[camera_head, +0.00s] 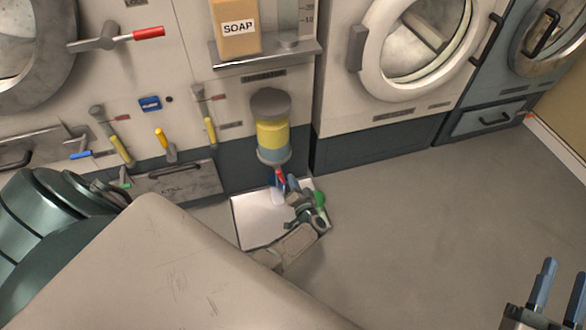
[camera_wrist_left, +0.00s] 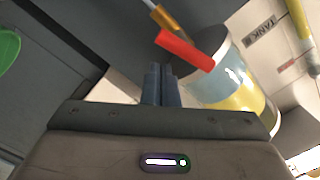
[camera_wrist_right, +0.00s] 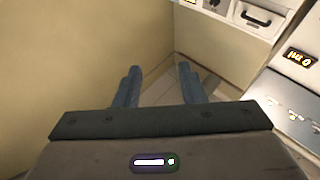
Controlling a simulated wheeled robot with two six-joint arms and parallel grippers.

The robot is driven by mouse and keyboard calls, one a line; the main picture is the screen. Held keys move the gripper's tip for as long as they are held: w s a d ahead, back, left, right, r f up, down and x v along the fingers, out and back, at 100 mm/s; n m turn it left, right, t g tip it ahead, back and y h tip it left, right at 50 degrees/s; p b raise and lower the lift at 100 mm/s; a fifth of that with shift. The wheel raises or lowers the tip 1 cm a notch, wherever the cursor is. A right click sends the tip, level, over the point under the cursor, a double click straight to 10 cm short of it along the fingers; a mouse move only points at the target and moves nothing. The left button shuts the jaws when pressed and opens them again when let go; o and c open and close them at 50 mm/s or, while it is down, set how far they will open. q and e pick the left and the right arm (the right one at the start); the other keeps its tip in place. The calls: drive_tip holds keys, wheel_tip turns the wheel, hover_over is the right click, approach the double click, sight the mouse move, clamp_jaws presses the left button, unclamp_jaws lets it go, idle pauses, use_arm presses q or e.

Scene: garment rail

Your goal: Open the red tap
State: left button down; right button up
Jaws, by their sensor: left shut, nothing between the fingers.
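The red tap handle (camera_head: 280,175) is under the yellow-filled tank (camera_head: 273,138) in the head view. In the left wrist view the red handle (camera_wrist_left: 186,49) lies at a slant just beyond and right of my fingertips, by a brass pipe (camera_wrist_left: 165,18). My left gripper (camera_head: 288,183) is shut and empty close to the handle; whether it touches is unclear. Its fingers also show in the left wrist view (camera_wrist_left: 161,70). My right gripper (camera_head: 562,275) is open and empty at lower right, far from the tap; it also shows in the right wrist view (camera_wrist_right: 158,75).
A white tray (camera_head: 252,220) lies on the floor below the tank. A green round thing (camera_head: 320,198) is right of my left gripper. A shelf (camera_head: 265,55) with a soap box (camera_head: 235,27) is above. A red-gripped lever (camera_head: 149,33) is upper left. Open floor (camera_head: 430,200) lies right.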

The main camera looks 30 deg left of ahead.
use_arm(q)
drive_tip(key=shift+s+a+f+m+p, duration=0.1)
drive_tip(key=shift+f+m+p, duration=0.25)
drive_tip(key=shift+m, duration=0.8)
drive_tip(key=shift+s+a+f+m+p, duration=0.1)
drive_tip(key=shift+f+m+p, duration=0.2)
drive_tip(key=shift+m, duration=0.85)
use_arm(e)
wheel_tip(320, 180, down, 8)
drive_tip(key=g, duration=0.5)
drive_tip(key=shift+s+a+f+m, duration=0.2)
drive_tip(key=shift+s+m, duration=0.1)
drive_tip(key=shift+s, duration=0.1)
use_arm(q)
drive_tip(key=shift+d, duration=0.1)
